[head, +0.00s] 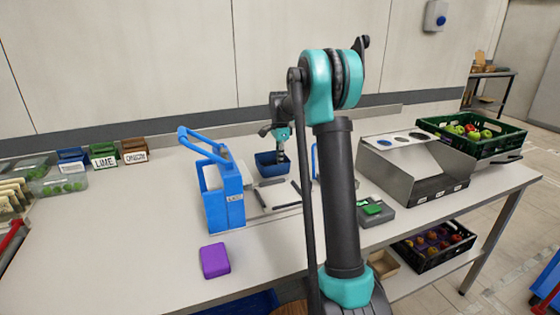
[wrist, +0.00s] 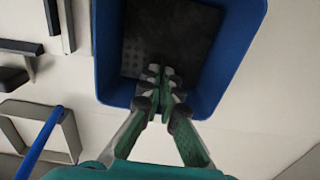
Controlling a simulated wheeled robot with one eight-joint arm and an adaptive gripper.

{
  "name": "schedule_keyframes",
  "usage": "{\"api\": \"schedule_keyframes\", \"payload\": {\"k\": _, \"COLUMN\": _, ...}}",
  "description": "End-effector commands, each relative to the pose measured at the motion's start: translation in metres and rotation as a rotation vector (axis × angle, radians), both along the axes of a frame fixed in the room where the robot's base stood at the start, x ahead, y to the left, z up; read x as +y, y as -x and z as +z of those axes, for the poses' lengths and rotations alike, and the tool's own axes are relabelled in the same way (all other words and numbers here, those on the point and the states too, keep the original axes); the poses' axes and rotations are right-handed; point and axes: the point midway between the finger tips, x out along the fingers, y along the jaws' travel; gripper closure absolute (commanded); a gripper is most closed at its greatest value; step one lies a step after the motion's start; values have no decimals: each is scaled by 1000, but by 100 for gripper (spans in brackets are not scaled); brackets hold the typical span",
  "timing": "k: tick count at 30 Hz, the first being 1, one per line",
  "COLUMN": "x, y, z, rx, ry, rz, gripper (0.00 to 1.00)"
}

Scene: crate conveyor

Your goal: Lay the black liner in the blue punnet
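The blue punnet (head: 266,168) stands on the table behind the blue caddy. In the wrist view its wall (wrist: 107,60) surrounds the black liner (wrist: 150,40), a flat dark sheet with a dotted patch, which lies within the punnet's outline. My gripper (wrist: 161,76) reaches down into the punnet from above, its fingertips drawn together at the liner's near edge. It looks shut on that edge; the tips hide the contact. I cannot tell whether the liner rests flat on the bottom. In the head view my gripper (head: 281,158) hides part of the punnet, and the liner does not show clearly.
A blue caddy with a handle (head: 226,205) stands left of the punnet. Several dark bars (head: 287,205) lie in front of it. A metal stand (head: 405,165) and green crate (head: 500,145) are at right. A purple block (head: 214,261) lies at the front.

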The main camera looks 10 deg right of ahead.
Motion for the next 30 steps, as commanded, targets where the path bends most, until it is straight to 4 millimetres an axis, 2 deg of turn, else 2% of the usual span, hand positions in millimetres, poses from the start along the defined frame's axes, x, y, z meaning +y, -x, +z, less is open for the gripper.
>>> {"api": "schedule_keyframes", "payload": {"k": 10, "x": 0, "y": 0, "z": 0, "rx": 0, "ry": 0, "rz": 0, "gripper": 100}}
{"api": "schedule_keyframes", "payload": {"k": 17, "x": 0, "y": 0, "z": 0, "rx": 0, "ry": 0, "rz": 0, "gripper": 71}}
{"api": "schedule_keyframes", "payload": {"k": 25, "x": 0, "y": 0, "z": 0, "rx": 0, "ry": 0, "rz": 0, "gripper": 71}}
{"api": "schedule_keyframes", "payload": {"k": 30, "x": 0, "y": 0, "z": 8, "rx": 0, "ry": 0, "rz": 0, "gripper": 71}}
